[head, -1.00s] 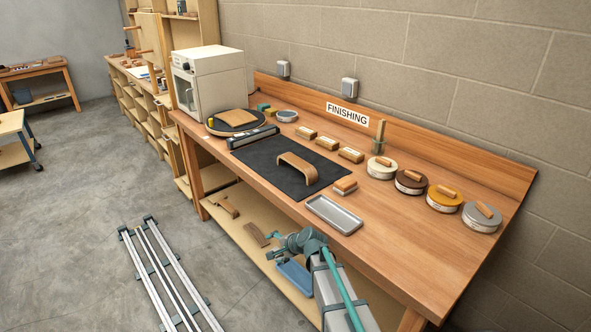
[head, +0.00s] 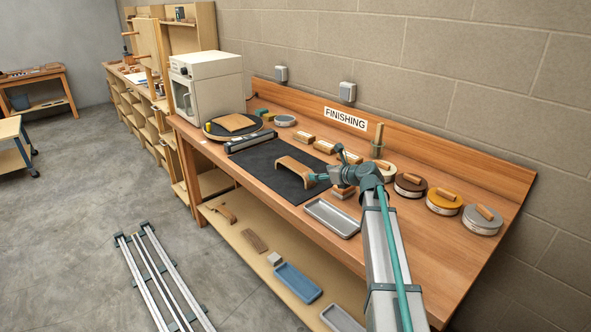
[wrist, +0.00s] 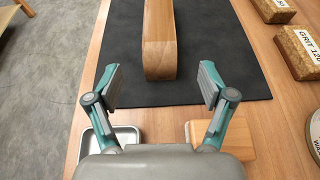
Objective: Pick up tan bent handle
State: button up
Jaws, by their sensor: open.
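The tan bent handle (head: 293,167) is a curved wooden piece standing on the black mat (head: 258,171) on the finishing bench. In the wrist view the handle (wrist: 159,40) runs away from me, with its near end just ahead of and between the open fingers. My gripper (wrist: 160,85) is open and empty, and its fingers stand apart on either side of the handle's line. In the head view my gripper (head: 318,178) is at the handle's right end, and my arm hides part of the bench there.
A grey metal tray (head: 332,217) and a wooden block (head: 343,193) lie close to my gripper. Several sanding blocks (head: 304,138) and round tins (head: 443,199) line the back. A white oven (head: 207,87) stands at the far left. The mat around the handle is mostly clear.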

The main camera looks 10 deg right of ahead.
aim_at(304, 170)
jog(key=p+x, duration=0.2)
jog(key=x, duration=0.8)
jog(key=shift+w+a, duration=0.2)
jog(key=shift+w, duration=0.1)
jog(key=c, duration=1)
jog(key=shift+c, duration=0.2)
jog(key=shift+r, duration=0.15)
jog(key=shift+r, duration=0.5)
jog(key=s+r+b, duration=0.3)
jog(key=s+r, duration=0.8)
jog(key=s, duration=0.3)
jog(key=shift+d+r, duration=0.35)
jog(key=shift+d, duration=0.1)
